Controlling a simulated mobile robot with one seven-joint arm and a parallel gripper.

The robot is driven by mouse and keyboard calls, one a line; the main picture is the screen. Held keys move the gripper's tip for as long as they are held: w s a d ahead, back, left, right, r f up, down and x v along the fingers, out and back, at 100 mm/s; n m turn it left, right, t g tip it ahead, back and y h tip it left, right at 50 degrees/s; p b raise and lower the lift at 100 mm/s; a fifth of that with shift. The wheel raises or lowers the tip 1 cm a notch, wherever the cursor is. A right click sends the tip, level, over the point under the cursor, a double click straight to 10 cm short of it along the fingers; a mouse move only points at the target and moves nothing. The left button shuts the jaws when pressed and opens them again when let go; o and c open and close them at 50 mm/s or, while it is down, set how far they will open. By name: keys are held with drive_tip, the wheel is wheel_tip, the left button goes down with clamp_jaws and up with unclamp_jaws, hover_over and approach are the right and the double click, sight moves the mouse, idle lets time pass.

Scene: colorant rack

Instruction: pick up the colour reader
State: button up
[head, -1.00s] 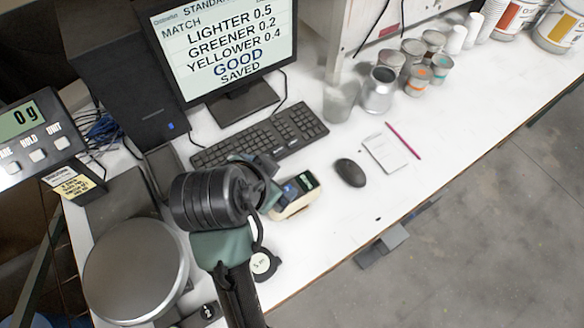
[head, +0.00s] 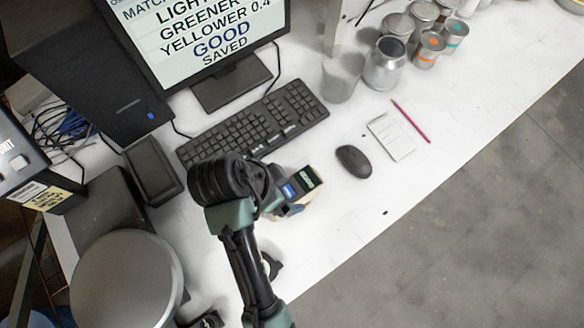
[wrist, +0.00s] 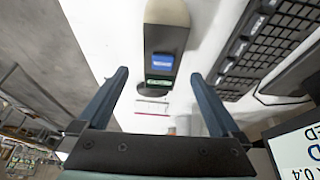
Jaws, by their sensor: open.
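The colour reader (head: 308,184) lies on the white desk in front of the keyboard. It has a pale body, a dark upper face, a blue screen and a green-lit display. In the head view my arm and gripper (head: 283,204) cover part of it. In the wrist view the colour reader (wrist: 164,40) shows beyond and between the two fingers of my open gripper (wrist: 159,76). The fingers are apart from each other with nothing held between them. I cannot tell how high they are above the reader.
The keyboard (head: 254,122) lies behind the reader, and a black mouse (head: 353,161) and notepad (head: 391,137) lie to its right. Cans (head: 384,64) stand at the back. A round scale pan (head: 127,283) is at left. The desk in front of the mouse is mostly clear.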

sight(291, 189)
drive_tip(key=shift+p+x, duration=0.9)
drive_tip(key=shift+x, duration=1.85)
drive_tip(key=shift+w+r, duration=0.15)
drive_tip(key=shift+w, duration=0.05)
clamp_jaws()
